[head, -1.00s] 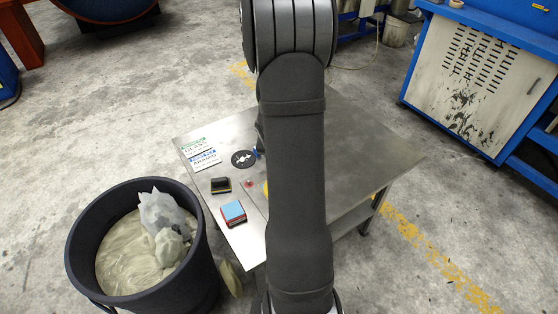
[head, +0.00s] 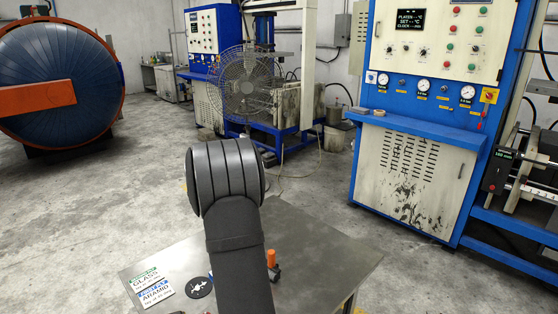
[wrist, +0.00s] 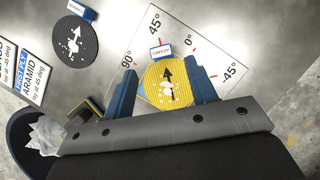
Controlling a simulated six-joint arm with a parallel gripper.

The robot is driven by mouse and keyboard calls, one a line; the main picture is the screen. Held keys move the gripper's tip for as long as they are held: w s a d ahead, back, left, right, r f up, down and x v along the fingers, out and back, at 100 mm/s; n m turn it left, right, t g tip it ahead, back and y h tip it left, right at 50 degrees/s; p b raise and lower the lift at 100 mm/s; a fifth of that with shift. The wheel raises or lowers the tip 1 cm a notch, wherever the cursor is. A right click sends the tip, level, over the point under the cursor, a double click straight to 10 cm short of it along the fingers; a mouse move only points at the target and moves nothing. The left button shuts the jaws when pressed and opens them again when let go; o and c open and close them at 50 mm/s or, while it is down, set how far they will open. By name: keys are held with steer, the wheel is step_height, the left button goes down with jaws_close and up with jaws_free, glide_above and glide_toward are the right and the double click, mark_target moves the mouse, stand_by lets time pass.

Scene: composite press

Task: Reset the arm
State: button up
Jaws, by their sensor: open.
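In the wrist view my gripper (wrist: 162,73) is open, its two blue fingers apart on either side of a yellow disc (wrist: 166,92). The disc has a black arrow and white marks and lies on an angle sheet (wrist: 205,42); I cannot tell whether a finger touches it. A dark disc (wrist: 76,42) with white marks lies to the left. In the head view my arm hides the gripper and the yellow disc; the dark disc (head: 199,287) shows beside the arm.
The metal table (head: 318,246) holds GLASS and ARAMID cards (head: 150,283) and an orange-topped item (head: 271,257). A bin (wrist: 22,140) shows at the wrist view's lower left. A blue press cabinet (head: 416,175), a caged fan (head: 243,85) and a large round vessel (head: 58,85) stand beyond open floor.

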steer(key=x, duration=0.7)
steer(key=shift+f, duration=0.15)
steer(key=v, duration=1.2)
steer(key=x, duration=1.2)
step_height(320, 180, up, 5)
steer(key=shift+d+f, duration=0.1)
steer(key=shift+f, duration=0.1)
steer(key=s+d+r, duration=0.3)
steer(key=d+r, duration=0.4)
steer(key=d, duration=0.4)
steer(key=w+d+f+m+h, duration=0.1)
steer(key=d+m, duration=0.3)
steer(key=d, duration=0.6)
steer(key=w+d+f+m+g+h, duration=0.1)
steer(key=d+m, duration=0.4)
steer(key=d, duration=0.5)
steer(key=shift+w+d+f+h, duration=0.2)
steer(key=shift+w+f+h, duration=0.4)
steer(key=shift+w, duration=0.75)
